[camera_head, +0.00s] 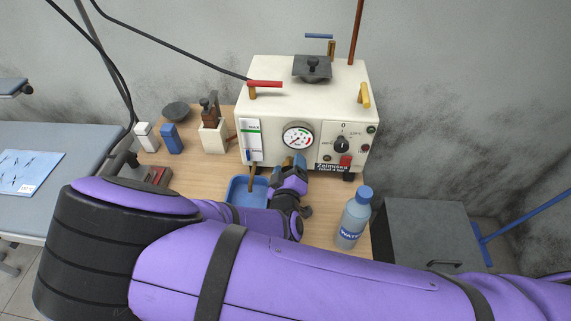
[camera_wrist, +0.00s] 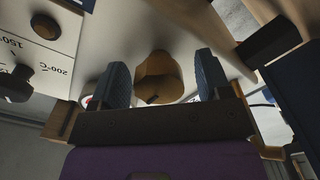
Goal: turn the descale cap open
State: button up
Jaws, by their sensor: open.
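The cream-coloured boiler box (camera_head: 310,112) stands at the back of the wooden table. In the wrist view a round brass-coloured cap (camera_wrist: 158,80), which looks like the descale cap, sticks out from a pale face of the box. My gripper (camera_wrist: 162,68) is open, with one blue-grey finger on each side of the cap. A small gap shows at the right finger; contact at the left finger cannot be told. In the head view my gripper (camera_head: 294,161) is at the lower front of the box, below the gauge (camera_head: 298,136), and hides the cap.
A blue tray (camera_head: 233,191) lies just left of my gripper, partly hidden by my arm. A water bottle (camera_head: 353,218) with a blue cap stands to the right. A black control knob (camera_head: 341,143) is on the box's front. A dark grey cabinet (camera_head: 425,235) stands right of the table.

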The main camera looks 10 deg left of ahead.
jog(key=c, duration=0.9)
